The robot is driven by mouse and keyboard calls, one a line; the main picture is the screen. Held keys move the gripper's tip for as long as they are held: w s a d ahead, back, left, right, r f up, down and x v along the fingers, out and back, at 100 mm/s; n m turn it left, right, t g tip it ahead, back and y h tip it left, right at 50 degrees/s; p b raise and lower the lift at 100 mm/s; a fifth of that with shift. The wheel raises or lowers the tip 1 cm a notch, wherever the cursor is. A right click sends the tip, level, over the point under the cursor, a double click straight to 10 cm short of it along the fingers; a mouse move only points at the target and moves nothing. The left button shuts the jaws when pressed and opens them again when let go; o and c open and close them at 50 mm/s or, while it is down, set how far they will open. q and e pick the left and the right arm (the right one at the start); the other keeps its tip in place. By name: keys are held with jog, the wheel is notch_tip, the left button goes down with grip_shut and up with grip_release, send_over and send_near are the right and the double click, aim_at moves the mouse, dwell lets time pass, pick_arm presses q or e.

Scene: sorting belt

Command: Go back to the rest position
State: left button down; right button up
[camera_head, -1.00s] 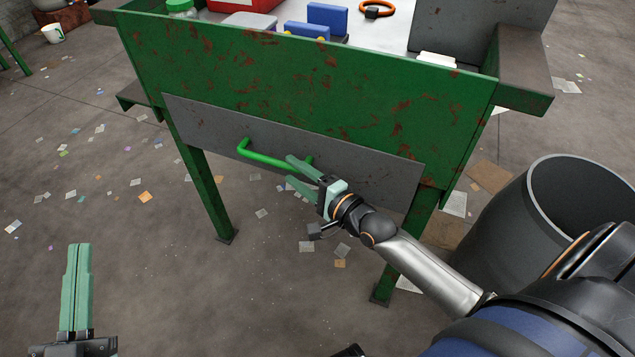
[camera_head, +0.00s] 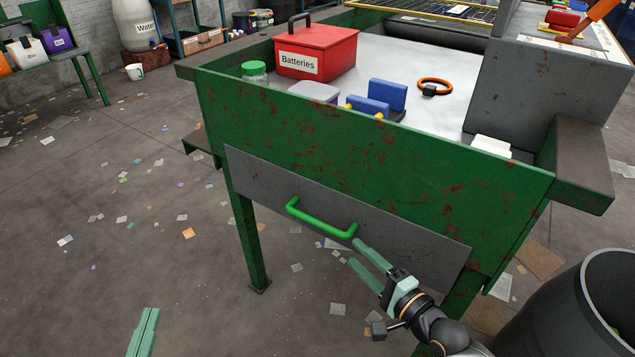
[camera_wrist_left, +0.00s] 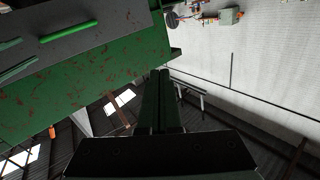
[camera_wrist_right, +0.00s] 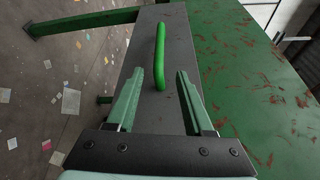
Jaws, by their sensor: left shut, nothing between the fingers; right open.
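My right gripper (camera_head: 366,260) is open beside the right end of the green drawer handle (camera_head: 320,218) on the grey drawer front (camera_head: 400,231). In the right wrist view the handle (camera_wrist_right: 160,55) lies ahead of and between the two spread fingers (camera_wrist_right: 157,95), which look empty. The drawer looks shut. My left gripper (camera_head: 146,318) is at the bottom left of the head view, its fingers together and pointing up, over the floor and away from the table. In the left wrist view its closed fingers (camera_wrist_left: 162,100) point up past the green table side (camera_wrist_left: 110,85).
The green sorting table (camera_head: 300,125) carries a red Batteries box (camera_head: 316,55), blue blocks (camera_head: 388,94), a green-lidded jar (camera_head: 254,70) and an orange ring (camera_head: 435,84). A grey bin (camera_head: 585,310) stands at the lower right. The floor at left is open, with paper scraps.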

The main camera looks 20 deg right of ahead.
jog(key=s+a+r+n+p, duration=0.2)
jog(key=s+a+r+n, duration=0.15)
jog(key=n, duration=0.75)
jog(key=s+a+r+n+p, duration=0.1)
jog(key=s+a+r+n, duration=0.3)
jog(key=n, duration=0.7)
pick_arm(q)
jog(key=s+a+f+n+g+y+p, duration=0.2)
jog(key=s+g+p, duration=0.6)
jog(key=p, duration=1.1)
jog(key=shift+s+a+f+n+y+p, duration=0.15)
jog(key=shift+s+f+n+y+p, duration=0.25)
jog(key=shift+s+f+n+y, duration=0.2)
pick_arm(e)
jog(key=s+d+f+m+g+h, duration=0.1)
jog(key=s+f+m+g+h, duration=0.1)
jog(key=s+g, duration=0.5)
jog(key=shift+s+f+m, duration=0.4)
jog(key=shift+f+m, duration=0.1)
jog(key=shift+f, duration=0.05)
jog(key=shift+d, duration=0.1)
